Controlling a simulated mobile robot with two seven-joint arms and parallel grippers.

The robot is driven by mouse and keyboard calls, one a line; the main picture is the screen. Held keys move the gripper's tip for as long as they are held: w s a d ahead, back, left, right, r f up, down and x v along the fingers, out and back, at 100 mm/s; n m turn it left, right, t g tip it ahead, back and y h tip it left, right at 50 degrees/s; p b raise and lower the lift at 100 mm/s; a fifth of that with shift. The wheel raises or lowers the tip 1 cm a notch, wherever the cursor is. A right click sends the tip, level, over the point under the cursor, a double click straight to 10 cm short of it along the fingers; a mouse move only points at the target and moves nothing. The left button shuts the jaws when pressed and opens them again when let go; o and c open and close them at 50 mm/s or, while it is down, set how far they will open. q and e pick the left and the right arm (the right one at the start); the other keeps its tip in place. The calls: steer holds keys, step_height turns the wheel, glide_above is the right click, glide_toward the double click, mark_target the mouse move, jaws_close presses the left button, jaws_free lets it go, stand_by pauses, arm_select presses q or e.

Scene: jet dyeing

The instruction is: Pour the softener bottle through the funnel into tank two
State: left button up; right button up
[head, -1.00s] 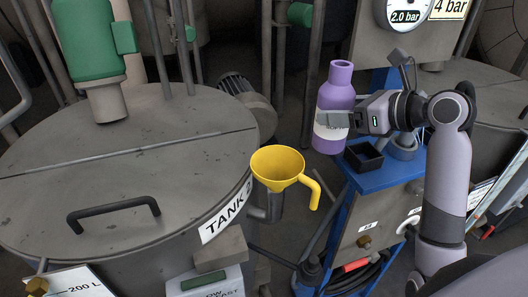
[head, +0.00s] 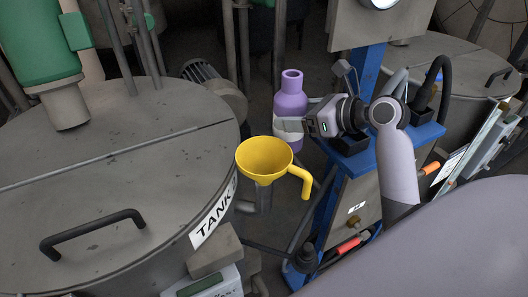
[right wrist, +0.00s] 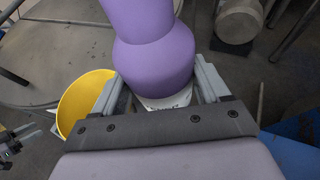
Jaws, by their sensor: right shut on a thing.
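The purple softener bottle (head: 289,98) is upright with its mouth up, just behind and right of the yellow funnel. My right gripper (head: 290,125) is shut on it around the pale label; the bottle also fills the middle of the right wrist view (right wrist: 153,65). The yellow funnel (head: 265,157) sits at the right side of tank two, its handle pointing right; part of it shows left of the gripper in the right wrist view (right wrist: 85,98). Tank two (head: 110,178) has a grey lid and a "TANK 2" label, its number partly cut off.
A blue stand (head: 362,158) with a black square holder (head: 351,140) is right of the bottle. A green motor (head: 40,40) rises above the tank lid at the left. A black lid handle (head: 92,233) and a grey control box (head: 205,283) are in front.

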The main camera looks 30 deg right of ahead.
mark_target(301, 103)
steer(key=shift+r, duration=0.2)
steer(key=shift+r, duration=0.25)
steer(key=shift+s+a+r+n+t+h, duration=0.1)
steer(key=shift+r+n+t+h, duration=0.35)
steer(key=shift+r, duration=0.95)
steer(key=shift+s+a+f+n+h, duration=0.1)
steer(key=shift+f+n+h, duration=0.35)
steer(key=shift+n, duration=0.3)
steer(key=shift+s+a+r+n+t+h, duration=0.1)
steer(key=shift+a+r+n+t+h, duration=0.15)
steer(key=shift+r+n+t, duration=0.35)
steer(key=shift+f+n, duration=0.3)
steer(key=shift+f, duration=0.05)
steer(key=shift+s+a+f+n+h, duration=0.1)
steer(key=shift+f+n+h, duration=0.1)
steer(key=shift+n+h, duration=0.25)
steer(key=shift+d+f+n+t, duration=0.25)
steer(key=shift+n+t, duration=0.3)
steer(key=shift+n, duration=0.3)
steer(key=shift+w+d+f+n, duration=0.1)
steer(key=shift+w+d+n, duration=0.15)
steer(key=shift+n, duration=0.15)
